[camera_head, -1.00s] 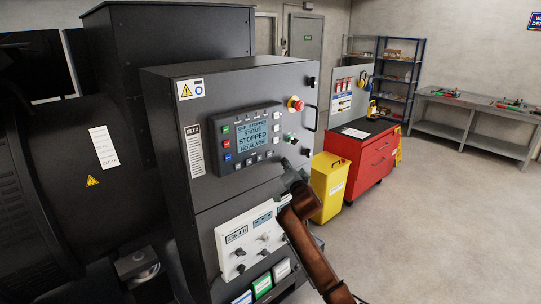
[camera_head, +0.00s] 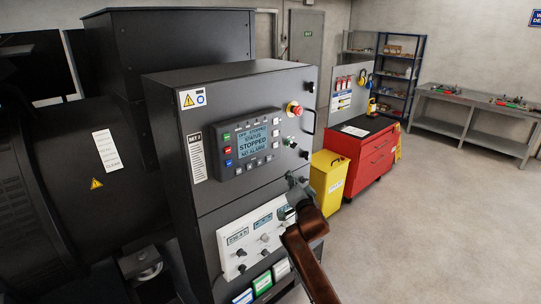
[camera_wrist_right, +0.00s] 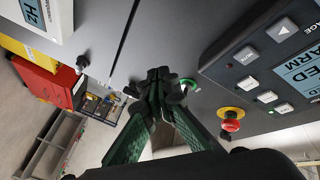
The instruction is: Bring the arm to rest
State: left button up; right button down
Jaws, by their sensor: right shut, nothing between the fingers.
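My right arm (camera_head: 312,262) comes up from the bottom of the head view, in front of the right edge of the grey genset control cabinet (camera_head: 225,85). My right gripper (camera_head: 293,180) is beside the lower right of the cabinet's upper door. In the wrist view its green-black fingers meet at the tips (camera_wrist_right: 158,78), shut and empty. The tips overlap a key switch with a green part (camera_wrist_right: 188,84) in that view; I cannot tell whether they touch it. The display (camera_head: 252,144) reads STOPPED, NO ALARM. My left gripper is out of view.
A red emergency stop (camera_head: 294,108) sits above the gripper on the cabinet; it also shows in the wrist view (camera_wrist_right: 231,124). A yellow bin (camera_head: 328,180) and red tool cabinet (camera_head: 365,160) stand to the right. The floor at right is clear up to the workbench (camera_head: 470,118).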

jog(key=shift+s+d, duration=0.1)
jog(key=shift+s, duration=0.5)
